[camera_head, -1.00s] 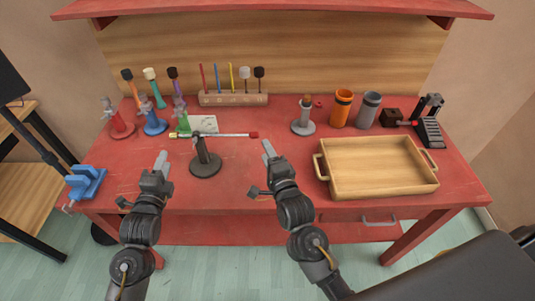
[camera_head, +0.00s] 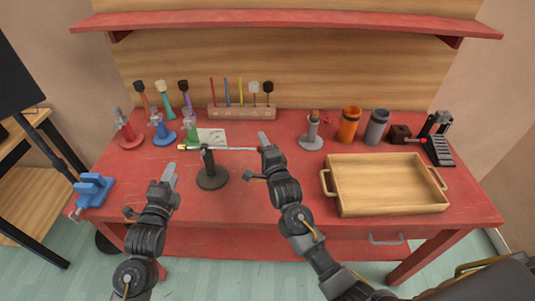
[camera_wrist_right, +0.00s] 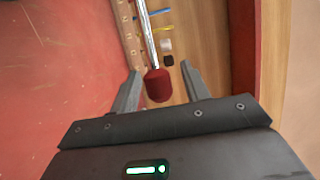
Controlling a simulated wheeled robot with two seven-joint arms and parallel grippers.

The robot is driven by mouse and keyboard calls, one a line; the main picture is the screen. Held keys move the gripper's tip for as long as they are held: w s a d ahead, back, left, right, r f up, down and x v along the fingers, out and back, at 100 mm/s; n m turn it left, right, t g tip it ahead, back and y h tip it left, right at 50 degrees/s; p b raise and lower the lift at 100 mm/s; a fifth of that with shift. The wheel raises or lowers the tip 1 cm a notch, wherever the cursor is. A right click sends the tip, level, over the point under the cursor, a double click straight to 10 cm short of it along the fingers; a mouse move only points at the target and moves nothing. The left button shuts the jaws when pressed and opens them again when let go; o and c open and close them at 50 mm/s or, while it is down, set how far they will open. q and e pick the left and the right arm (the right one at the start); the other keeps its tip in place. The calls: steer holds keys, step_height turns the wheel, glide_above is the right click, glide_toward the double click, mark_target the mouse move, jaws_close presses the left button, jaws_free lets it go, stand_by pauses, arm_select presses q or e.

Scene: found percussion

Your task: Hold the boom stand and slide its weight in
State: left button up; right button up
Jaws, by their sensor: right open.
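The boom stand (camera_head: 212,179) stands upright on the red table, with a round dark base, a short post and a thin, nearly level silver rod (camera_head: 236,149). Its red weight (camera_wrist_right: 158,86) is on the rod's right end and shows in the right wrist view between my spread fingers. In the head view my right gripper (camera_head: 265,141) hides the weight. The right gripper is open, with gaps visible on both sides of the weight. My left gripper (camera_head: 171,174) is left of the stand's base and apart from it; its finger gap cannot be made out.
A wooden tray (camera_head: 385,208) lies to the right. Several coloured stands with mallets (camera_head: 162,132) are at the back left, near a pencil rack (camera_head: 242,113). A grey stand (camera_head: 311,138) and cups (camera_head: 349,125) stand behind the tray. A blue vise (camera_head: 92,190) is on the left edge.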

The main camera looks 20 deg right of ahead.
steer(key=shift+w, duration=0.35)
steer(key=shift+c, duration=0.5)
jaws_close()
stand_by(0.5)
arm_select(q)
steer(key=shift+o, duration=1)
steer(key=shift+n, duration=0.7)
